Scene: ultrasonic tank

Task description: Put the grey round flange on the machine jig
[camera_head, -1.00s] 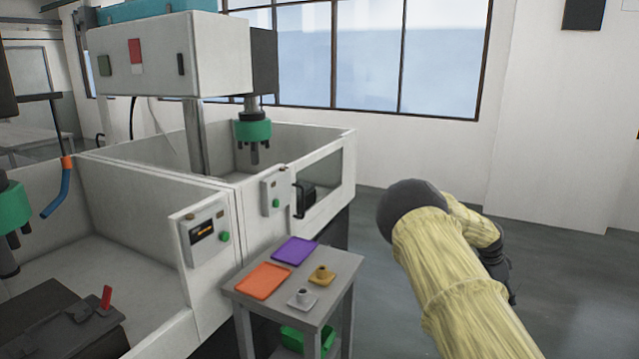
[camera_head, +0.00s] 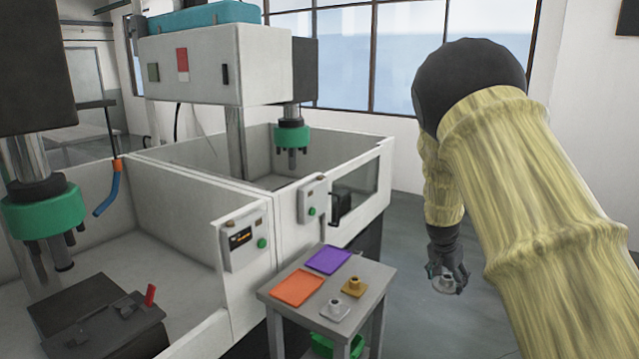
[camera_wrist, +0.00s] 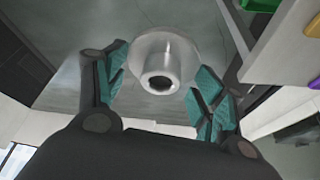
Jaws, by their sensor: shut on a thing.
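The grey round flange (camera_wrist: 160,55) is between the teal pads of my gripper (camera_wrist: 158,68) in the wrist view, its hollow hub toward the camera. In the head view my gripper (camera_head: 446,268) hangs over the floor, right of the small table, with the flange (camera_head: 445,285) at its fingertips. A dark block with a red handle, which looks like the machine jig (camera_head: 75,308), is inside the left machine bay at the lower left, well away from my gripper.
The small grey table (camera_head: 378,275) holds an orange tray (camera_head: 297,288), a purple tray (camera_head: 327,261), a grey square-based part (camera_head: 335,308) and a gold part (camera_head: 353,287). A green bin (camera_head: 325,346) sits below. Machine walls and a green spindle head (camera_head: 42,212) surround the jig.

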